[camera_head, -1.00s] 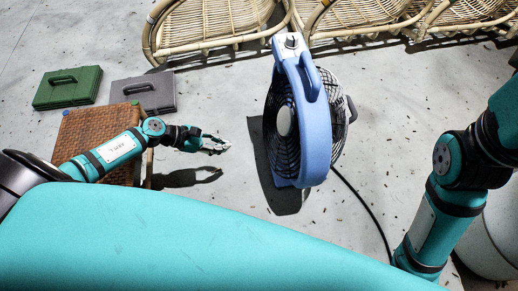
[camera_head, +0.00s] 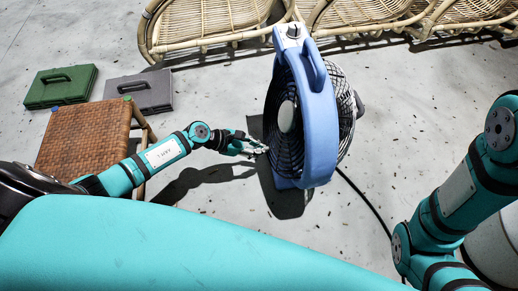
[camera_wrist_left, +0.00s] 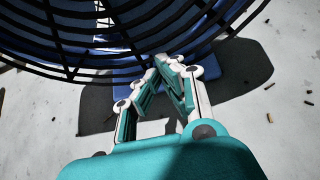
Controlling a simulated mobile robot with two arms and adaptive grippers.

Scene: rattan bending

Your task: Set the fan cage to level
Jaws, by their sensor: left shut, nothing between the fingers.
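The blue fan (camera_head: 321,125) stands on the floor right of centre in the head view, its round head upright or nearly so. Its black wire cage (camera_head: 291,158) faces left, with a pale hub in the middle. My left gripper (camera_head: 262,147) is shut and empty, its tips close to the lower left edge of the cage. In the left wrist view the shut fingers (camera_wrist_left: 163,66) reach up to the dark cage bars (camera_wrist_left: 110,58). I cannot tell whether they touch the bars. My right gripper is out of view; only its arm shows at the right.
Rattan seats (camera_head: 207,25) line the back. A black cable (camera_head: 366,203) runs from the fan across the floor.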

